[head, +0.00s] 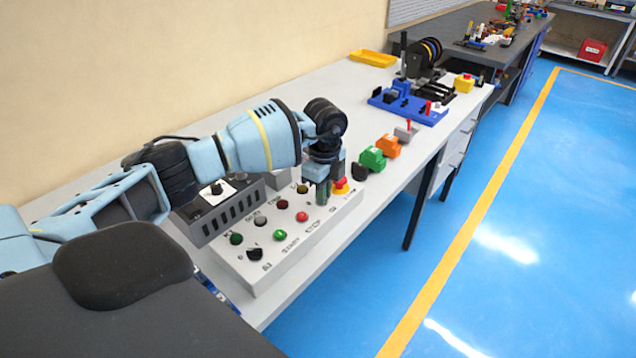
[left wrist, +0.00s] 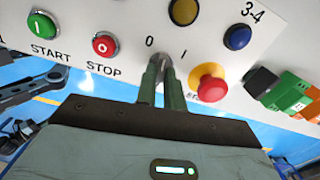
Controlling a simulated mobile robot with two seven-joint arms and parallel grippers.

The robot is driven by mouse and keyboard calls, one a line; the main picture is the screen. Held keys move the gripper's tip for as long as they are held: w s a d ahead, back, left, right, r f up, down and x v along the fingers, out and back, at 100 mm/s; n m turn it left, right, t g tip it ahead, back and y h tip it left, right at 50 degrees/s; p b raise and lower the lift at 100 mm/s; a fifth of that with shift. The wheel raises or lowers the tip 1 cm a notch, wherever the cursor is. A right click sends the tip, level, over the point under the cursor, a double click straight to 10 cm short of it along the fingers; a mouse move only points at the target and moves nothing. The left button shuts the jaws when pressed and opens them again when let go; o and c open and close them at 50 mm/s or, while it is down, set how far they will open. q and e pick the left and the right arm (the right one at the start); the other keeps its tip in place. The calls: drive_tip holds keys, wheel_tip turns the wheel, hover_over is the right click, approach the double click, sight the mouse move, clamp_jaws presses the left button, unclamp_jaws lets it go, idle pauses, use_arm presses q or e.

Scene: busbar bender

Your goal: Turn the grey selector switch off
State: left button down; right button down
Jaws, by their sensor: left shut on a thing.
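The white control panel (head: 262,275) slopes on the workbench. My left gripper (head: 322,195) reaches down to the panel's right part, left of the red mushroom button. In the left wrist view the two green fingers of this gripper (left wrist: 163,72) are shut close together on the grey selector switch (left wrist: 161,59), between the marks 0 and I. Only a little of the switch shows between the fingertips, so I cannot tell which mark it points to. In the head view the gripper hides it. My right gripper is not in view.
The red mushroom button (left wrist: 210,82) stands close to the right of the fingers. The red STOP button (left wrist: 105,45) is to their left, and a yellow button (left wrist: 184,11) is above. A grey box with a black knob (head: 217,188) stands behind the panel.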

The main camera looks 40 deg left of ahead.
use_arm(q)
drive_tip(key=n+p, duration=0.4)
drive_tip(key=n, duration=0.1)
drive_tip(key=shift+w+r, duration=0.2)
drive_tip(key=shift+r, duration=0.2)
drive_tip(key=shift+f+n, duration=0.1)
drive_tip(key=shift+n, duration=0.6)
drive_tip(key=shift+a+f+n+p, duration=0.1)
drive_tip(key=shift+n+p, duration=0.4)
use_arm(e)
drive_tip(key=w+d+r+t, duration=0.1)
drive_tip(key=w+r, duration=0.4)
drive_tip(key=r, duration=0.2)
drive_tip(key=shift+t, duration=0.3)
use_arm(q)
drive_tip(key=shift+f, duration=0.1)
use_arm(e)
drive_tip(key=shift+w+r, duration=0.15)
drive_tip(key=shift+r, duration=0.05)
use_arm(q)
drive_tip(key=c, duration=1.5)
unclamp_jaws()
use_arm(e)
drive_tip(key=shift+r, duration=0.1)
use_arm(q)
drive_tip(key=shift+r, duration=3.85)
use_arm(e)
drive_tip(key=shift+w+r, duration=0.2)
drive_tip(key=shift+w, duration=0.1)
